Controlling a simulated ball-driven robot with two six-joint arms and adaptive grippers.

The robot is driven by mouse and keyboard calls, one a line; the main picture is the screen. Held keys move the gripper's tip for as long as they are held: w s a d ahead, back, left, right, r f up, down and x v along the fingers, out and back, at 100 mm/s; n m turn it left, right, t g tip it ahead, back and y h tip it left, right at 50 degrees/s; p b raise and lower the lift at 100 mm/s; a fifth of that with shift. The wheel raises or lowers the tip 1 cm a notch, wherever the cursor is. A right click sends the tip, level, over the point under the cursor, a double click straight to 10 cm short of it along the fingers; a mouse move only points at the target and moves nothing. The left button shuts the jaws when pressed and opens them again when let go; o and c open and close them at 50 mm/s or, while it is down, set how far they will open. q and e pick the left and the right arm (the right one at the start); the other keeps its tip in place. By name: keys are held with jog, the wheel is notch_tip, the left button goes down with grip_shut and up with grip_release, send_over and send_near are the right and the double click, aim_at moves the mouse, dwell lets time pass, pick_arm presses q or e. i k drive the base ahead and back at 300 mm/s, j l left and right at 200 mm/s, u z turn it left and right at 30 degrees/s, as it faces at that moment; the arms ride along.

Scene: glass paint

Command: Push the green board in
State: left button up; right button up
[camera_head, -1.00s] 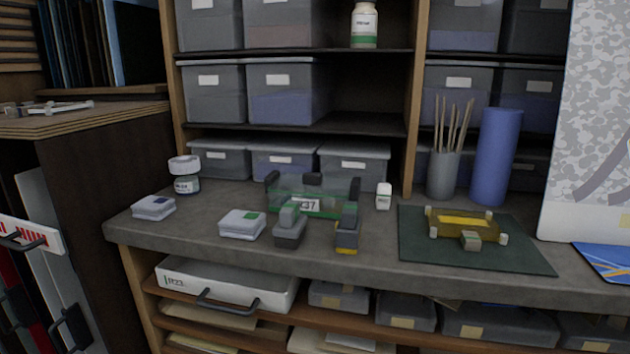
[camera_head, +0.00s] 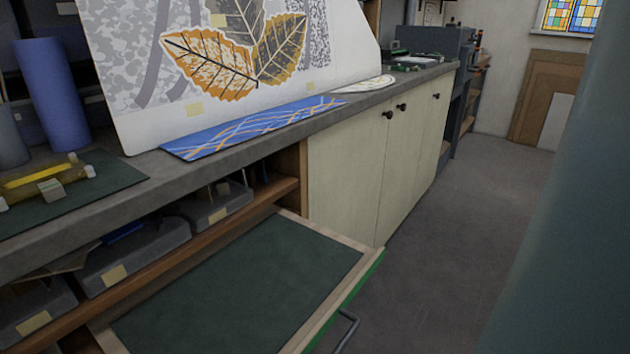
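The green board (camera_head: 240,290) is a flat, dark green panel in a pale wooden frame, with a bright green front edge (camera_head: 362,284) and a dark bar handle (camera_head: 346,330). It sticks out from under the workbench at the bottom middle of the head view, pulled out over the floor. Its near left corner runs to the bottom of the picture. Neither of my grippers shows in this view, so nothing is seen touching the board.
The grey worktop (camera_head: 130,215) holds a blue patterned sheet (camera_head: 250,127), a leaf-pattern panel (camera_head: 240,60) and a blue cylinder (camera_head: 52,95). Grey boxes (camera_head: 135,262) sit on the shelf below. Pale cabinets (camera_head: 375,165) stand beyond the board. Clear floor (camera_head: 480,230) lies to the right.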

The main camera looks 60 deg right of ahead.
aim_at(276, 282)
jog(key=z, duration=0.4)
jog(key=l+z, duration=0.1)
jog(key=z, duration=0.75)
jog(key=i+z, duration=0.1)
jog(key=z, duration=0.35)
